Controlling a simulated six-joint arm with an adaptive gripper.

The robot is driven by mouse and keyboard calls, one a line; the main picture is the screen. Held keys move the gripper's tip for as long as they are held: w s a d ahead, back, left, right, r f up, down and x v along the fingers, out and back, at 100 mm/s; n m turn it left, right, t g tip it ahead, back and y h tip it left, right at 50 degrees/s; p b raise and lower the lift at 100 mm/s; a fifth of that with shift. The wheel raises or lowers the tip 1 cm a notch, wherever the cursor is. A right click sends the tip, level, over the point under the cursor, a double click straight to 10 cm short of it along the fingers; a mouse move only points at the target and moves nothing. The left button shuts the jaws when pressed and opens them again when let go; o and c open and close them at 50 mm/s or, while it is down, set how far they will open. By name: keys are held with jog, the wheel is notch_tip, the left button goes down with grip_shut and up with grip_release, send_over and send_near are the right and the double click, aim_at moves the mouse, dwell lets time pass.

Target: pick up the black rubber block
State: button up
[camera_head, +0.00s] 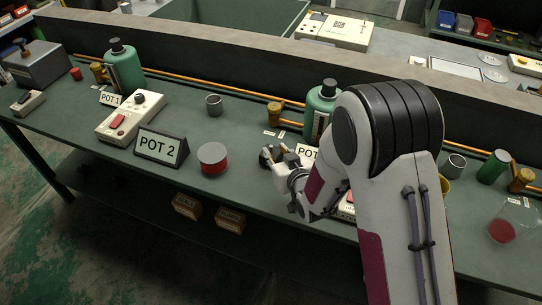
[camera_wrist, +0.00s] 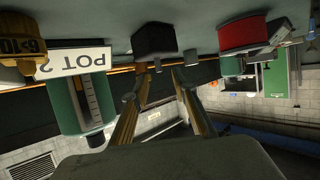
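The black rubber block (camera_wrist: 153,39) shows in the wrist view at the top middle, on the dark bench surface, which appears upside down there. My gripper (camera_wrist: 172,63) is open, its two fingertips apart and pointing toward the block. The block appears just beyond the tips, nearer the left one; I see no clear grip on it. In the head view my gripper (camera_head: 278,154) is low over the bench, right of the red-and-grey spool. There I cannot tell the block apart from the dark fingertips.
The spool (camera_head: 213,157) stands close by; its red side shows in the wrist view (camera_wrist: 243,36). A green bottle (camera_head: 320,108) and a brass fitting (camera_head: 275,113) stand behind my gripper.

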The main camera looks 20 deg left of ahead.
aim_at(271, 146)
dwell(0.4)
jog(key=shift+x, duration=2.6)
jog(key=shift+f, duration=0.15)
grip_shut()
